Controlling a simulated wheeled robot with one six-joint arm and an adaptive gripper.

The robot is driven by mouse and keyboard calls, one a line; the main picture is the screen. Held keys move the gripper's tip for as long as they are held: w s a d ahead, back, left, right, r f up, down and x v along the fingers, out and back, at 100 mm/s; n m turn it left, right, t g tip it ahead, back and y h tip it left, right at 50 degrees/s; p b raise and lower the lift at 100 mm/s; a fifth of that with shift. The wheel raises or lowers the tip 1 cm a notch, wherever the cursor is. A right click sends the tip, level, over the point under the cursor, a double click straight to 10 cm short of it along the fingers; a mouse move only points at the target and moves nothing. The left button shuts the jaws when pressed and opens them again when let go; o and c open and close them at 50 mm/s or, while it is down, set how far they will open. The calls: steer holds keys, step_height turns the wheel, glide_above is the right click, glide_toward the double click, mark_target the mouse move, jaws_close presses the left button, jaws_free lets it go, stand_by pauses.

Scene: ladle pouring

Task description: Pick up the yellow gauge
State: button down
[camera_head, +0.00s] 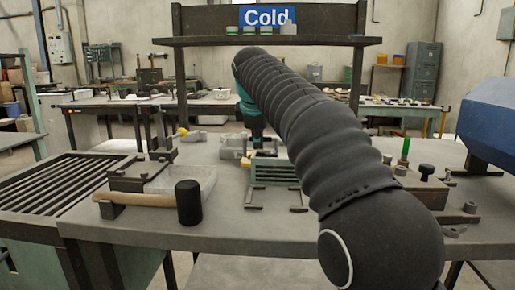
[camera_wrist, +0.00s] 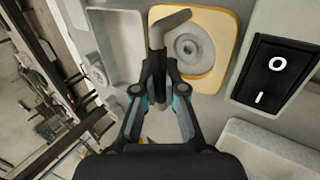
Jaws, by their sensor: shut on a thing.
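My gripper (camera_wrist: 157,75) is shut on a dark grey bent rod (camera_wrist: 175,20), whose end sticks out past the fingertips. Behind the rod lies a pale plate with a yellow edge (camera_wrist: 233,40) and a round grey disc (camera_wrist: 193,48) on it. I cannot tell whether the rod and this plate are joined, or which is the gauge. In the head view my gripper (camera_head: 255,142) points down over the bench, partly hidden by my arm. A small yellow thing (camera_head: 182,131) shows left of it, too small to identify.
A grey tray (camera_head: 232,153) is by the gripper. A black-headed mallet (camera_head: 188,203) lies at front left near a slatted grate (camera_head: 55,185). A green stick (camera_head: 405,150) stands at right. A black rocker switch (camera_wrist: 277,72) is right in the wrist view. The bench front (camera_head: 215,228) has free room.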

steer(key=shift+r+p, duration=0.55)
steer(key=shift+r, duration=0.85)
steer(key=shift+s+d+r, duration=0.1)
steer(key=shift+d+r, duration=0.05)
steer(key=shift+r, duration=0.3)
steer(key=shift+s+d+r, duration=0.1)
steer(key=shift+r, duration=0.35)
steer(key=s+d+r, duration=0.5)
steer(key=d+r, duration=0.1)
steer(key=d, duration=0.3)
steer(key=shift+s+d+r, duration=0.2)
steer(key=shift+s+r, duration=0.05)
steer(key=shift+s, duration=0.15)
